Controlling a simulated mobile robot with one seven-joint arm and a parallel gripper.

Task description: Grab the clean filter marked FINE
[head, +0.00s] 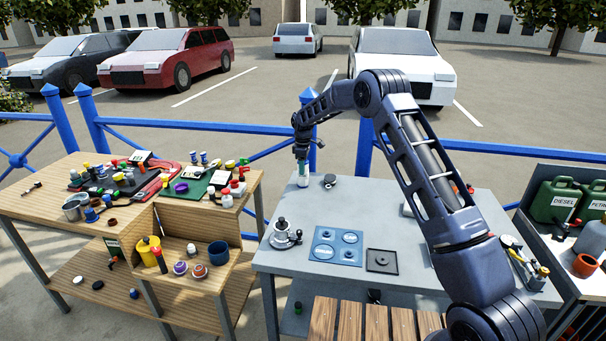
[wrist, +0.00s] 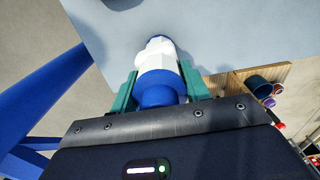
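My gripper (head: 302,172) points down over the far left part of the grey table (head: 350,205). In the wrist view its two teal fingers (wrist: 160,88) lie close against both sides of a white-and-blue cylinder (wrist: 158,55), with no clear gap. The cylinder has a ribbed white body and a blue band between the fingers. In the head view it is a small pale shape (head: 302,182) under the gripper, at the tabletop. No FINE marking is readable on it, and I cannot tell whether it is the filter or whether it is lifted.
A blue panel with round recesses (head: 336,247), a dark square tray (head: 381,261) and a metal fitting (head: 284,235) sit at the table's front. A small dark round item (head: 329,180) lies right of my gripper. The cluttered wooden bench (head: 60,190) is left; a blue railing (head: 230,128) runs behind.

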